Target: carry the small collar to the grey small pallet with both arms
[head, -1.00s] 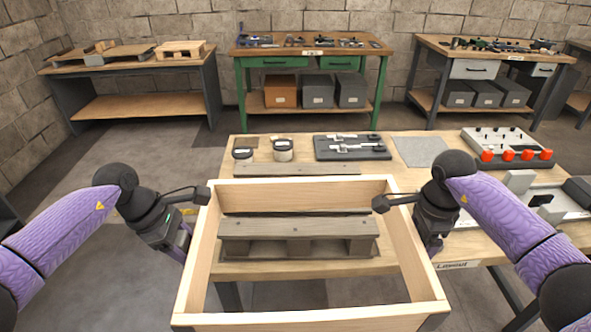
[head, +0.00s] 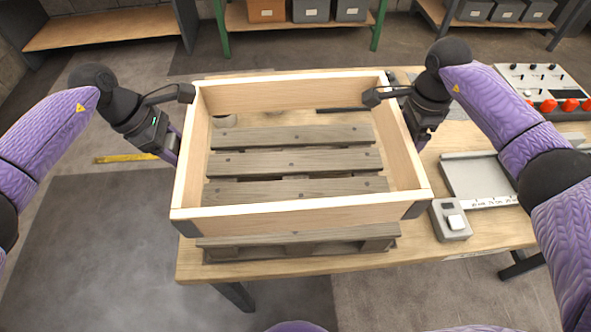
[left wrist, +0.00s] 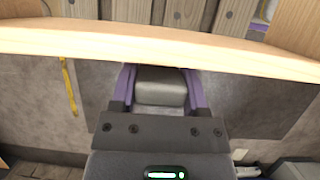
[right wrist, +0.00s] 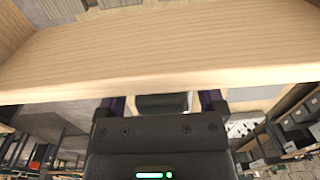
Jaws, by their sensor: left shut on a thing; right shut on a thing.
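The small collar (head: 300,218) is a light wooden frame with dark corner fittings, held roughly level above the grey small pallet (head: 290,163). The pallet's slats show through the collar, and its front edge shows below the collar's front wall. I cannot tell how large the gap between them is. My left gripper (head: 172,148) is shut on a grey grip block at the collar's left wall; the block shows between its fingers in the left wrist view (left wrist: 161,86). My right gripper (head: 412,120) is shut on a dark grip block at the right wall, partly hidden in the right wrist view (right wrist: 161,102).
The wooden table (head: 300,265) carries the pallet. On its right are a small grey box device (head: 450,220), a grey tray with a scale (head: 480,180) and a control box with red knobs (head: 545,90). Floor is open at the left (head: 90,240).

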